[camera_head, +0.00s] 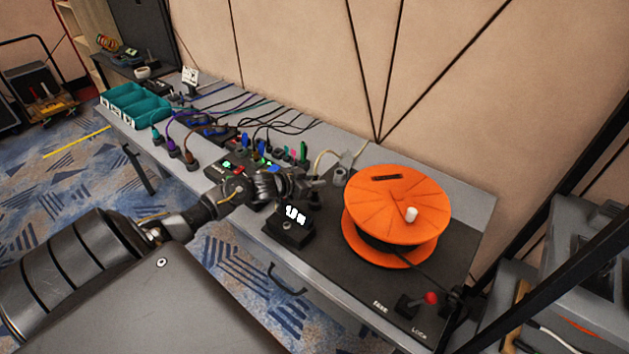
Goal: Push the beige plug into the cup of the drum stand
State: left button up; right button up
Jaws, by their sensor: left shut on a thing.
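My left gripper (314,184) reaches in over the bench from the left, with its jaws shut. A beige cable (322,156) rises from the fingertips and curves back toward the wall. The beige plug at its end is in the jaws, mostly hidden by the fingers. A small grey cup (339,175) stands just right of the fingertips, close to the drum; I cannot tell whether the plug touches it. The drum stand (352,289) is a dark plate carrying an orange cable drum (398,208) with a white knob. My right gripper is out of view.
A red-knobbed lever (430,298) is at the stand's front right. Several coloured plugs and cables (262,146) crowd the bench's middle. Teal bins (136,103) stand at the far left end.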

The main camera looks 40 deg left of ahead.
pick_arm(q)
jog(key=shift+f, duration=0.1)
jog(key=shift+f, duration=0.4)
jog(key=shift+f, duration=0.25)
dwell(0.4)
jog(key=shift+f+b, duration=0.3)
jog(key=shift+f, duration=0.25)
dwell(0.5)
jog(key=o, duration=1.1)
jog(key=shift+s+d+f, duration=0.1)
jog(key=shift+c, duration=0.2)
jog(key=shift+f, duration=0.1)
